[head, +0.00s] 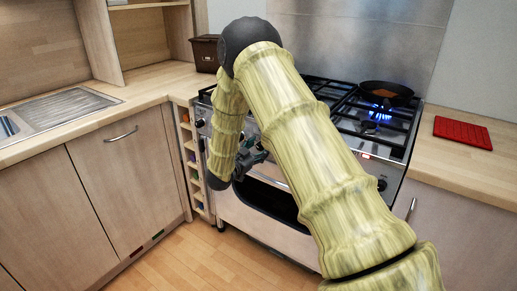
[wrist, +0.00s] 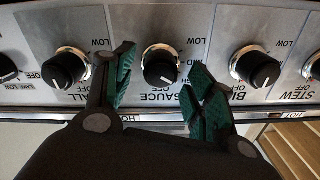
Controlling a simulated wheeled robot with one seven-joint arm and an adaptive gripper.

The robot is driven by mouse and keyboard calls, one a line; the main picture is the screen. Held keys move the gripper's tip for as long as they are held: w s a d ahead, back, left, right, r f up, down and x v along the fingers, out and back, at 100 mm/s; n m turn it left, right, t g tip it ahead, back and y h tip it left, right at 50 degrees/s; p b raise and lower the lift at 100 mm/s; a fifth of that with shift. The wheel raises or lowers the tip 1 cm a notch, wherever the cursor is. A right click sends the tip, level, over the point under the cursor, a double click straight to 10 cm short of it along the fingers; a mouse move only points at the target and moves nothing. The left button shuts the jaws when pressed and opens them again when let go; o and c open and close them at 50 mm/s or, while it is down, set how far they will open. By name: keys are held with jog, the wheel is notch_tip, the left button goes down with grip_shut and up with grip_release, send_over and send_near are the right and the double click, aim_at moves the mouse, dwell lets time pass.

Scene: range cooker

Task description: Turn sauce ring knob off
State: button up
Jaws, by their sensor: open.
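The sauce knob (wrist: 161,65) is a black knob on a silver collar, above the upside-down word SAUCE in the wrist view. My gripper (wrist: 160,72) is open, with one dark green finger on each side of this knob. The left finger lies between it and the knob to its left, the right finger between it and the knob to its right. I cannot tell whether either finger touches the knob. In the head view my gripper (head: 254,155) is at the cooker's front panel, partly behind my arm, and the sauce knob is hidden.
Neighbouring knobs (wrist: 66,67) and (wrist: 256,68) sit close on both sides. On the cooker (head: 405,130), blue flames (head: 371,125) burn near a black pan (head: 386,93). A red mat (head: 462,132) lies on the right worktop. Open floor (head: 180,262) shows in front.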

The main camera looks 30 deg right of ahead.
jog(key=shift+w+d, duration=0.1)
jog(key=shift+d, duration=0.1)
jog(key=c, duration=1)
jog(key=m+b, duration=0.1)
jog(key=m, duration=0.1)
jog(key=m+b, duration=0.1)
jog(key=shift+f+m+b, duration=0.2)
jog(key=shift+m+b, duration=0.1)
jog(key=shift+m, duration=0.1)
jog(key=m+b, duration=0.1)
jog(key=m, duration=0.1)
jog(key=shift+m+b, duration=0.35)
jog(key=shift+m, duration=0.05)
jog(key=m+b, duration=0.3)
jog(key=m, duration=0.2)
jog(key=shift+b, duration=0.35)
jog(key=shift+m, duration=0.3)
